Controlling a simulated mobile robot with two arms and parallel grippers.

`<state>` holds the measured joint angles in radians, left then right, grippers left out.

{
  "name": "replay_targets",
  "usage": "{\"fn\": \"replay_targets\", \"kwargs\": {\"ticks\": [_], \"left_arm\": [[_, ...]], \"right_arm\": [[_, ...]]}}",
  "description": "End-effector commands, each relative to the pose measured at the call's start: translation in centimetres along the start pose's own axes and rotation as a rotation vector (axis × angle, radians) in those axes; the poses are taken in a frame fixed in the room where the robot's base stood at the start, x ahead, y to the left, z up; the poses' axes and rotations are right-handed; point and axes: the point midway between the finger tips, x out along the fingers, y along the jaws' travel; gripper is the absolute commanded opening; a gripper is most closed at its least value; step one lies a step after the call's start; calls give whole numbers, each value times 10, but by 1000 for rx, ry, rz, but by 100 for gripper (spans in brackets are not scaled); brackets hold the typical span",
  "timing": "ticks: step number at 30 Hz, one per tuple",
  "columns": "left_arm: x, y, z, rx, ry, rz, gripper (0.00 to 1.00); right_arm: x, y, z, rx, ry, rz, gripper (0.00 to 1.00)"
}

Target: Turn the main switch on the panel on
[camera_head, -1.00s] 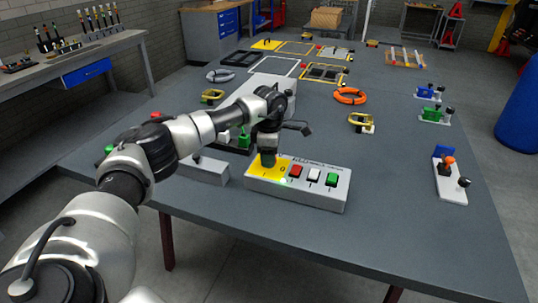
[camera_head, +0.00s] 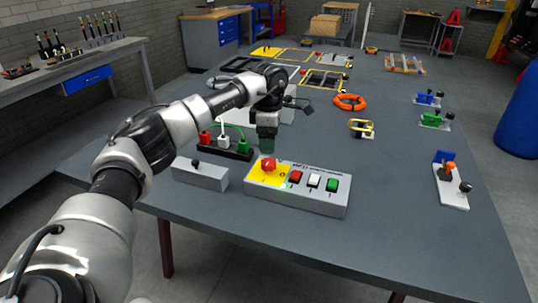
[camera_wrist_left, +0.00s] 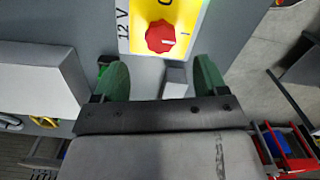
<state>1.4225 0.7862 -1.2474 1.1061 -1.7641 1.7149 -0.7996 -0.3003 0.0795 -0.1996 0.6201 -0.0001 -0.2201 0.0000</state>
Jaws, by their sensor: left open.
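The grey panel (camera_head: 310,197) stands near the table's front edge, with a yellow plate (camera_head: 262,177) at its left end. The main switch, a red rotary knob (camera_head: 267,165), is on that plate. In the left wrist view the knob (camera_wrist_left: 160,36) lies beyond the fingertips, between "12 V" and an "I" mark; a small pale mark shows on its right side, but I cannot tell its exact setting. My left gripper (camera_head: 266,146) is above and just behind the knob, apart from it. Its green fingers (camera_wrist_left: 160,76) are open and empty. My right gripper is not in view.
Red, white and green buttons (camera_head: 314,181) sit right of the knob. A grey box with a black lever (camera_head: 200,174) stands left, and a black strip with coloured plugs (camera_head: 225,147) behind. An orange ring (camera_head: 350,102) lies farther back.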

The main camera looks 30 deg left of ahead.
Motion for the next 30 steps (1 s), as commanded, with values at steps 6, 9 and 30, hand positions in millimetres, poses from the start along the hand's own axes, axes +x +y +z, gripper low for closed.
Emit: {"fn": "replay_targets", "kwargs": {"ticks": [6, 9, 30], "left_arm": [[-30, 0, 1, 1, -1, 1, 73], [-35, 0, 1, 1, -1, 1, 73], [-36, 0, 0, 1, 0, 0, 73]], "right_arm": [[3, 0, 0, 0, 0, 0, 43], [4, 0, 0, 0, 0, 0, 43], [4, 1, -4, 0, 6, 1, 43]]}}
